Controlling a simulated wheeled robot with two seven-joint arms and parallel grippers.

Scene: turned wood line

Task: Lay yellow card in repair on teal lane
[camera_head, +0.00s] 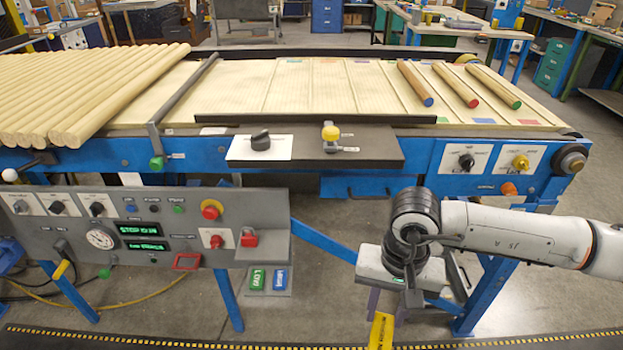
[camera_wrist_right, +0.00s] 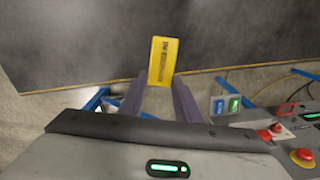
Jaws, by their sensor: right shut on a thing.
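The yellow card (camera_head: 381,330) with dark lettering hangs below my right gripper (camera_head: 386,304), low in front of the line. In the right wrist view the yellow card (camera_wrist_right: 163,62) sticks out from between the tips of the two purple-grey fingers (camera_wrist_right: 163,88), which are shut on it. The lane bed (camera_head: 340,88) on top of the line is pale wood, split by thin dividers. My left gripper is not in view.
Dowels with blue (camera_head: 415,84), red (camera_head: 456,86) and green (camera_head: 496,87) ends lie on the right lanes. A dark rail (camera_head: 315,118) and a control shelf (camera_head: 370,148) edge the front. A control panel (camera_head: 150,230) stands left; green and blue cards (camera_head: 268,280) sit beside it.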

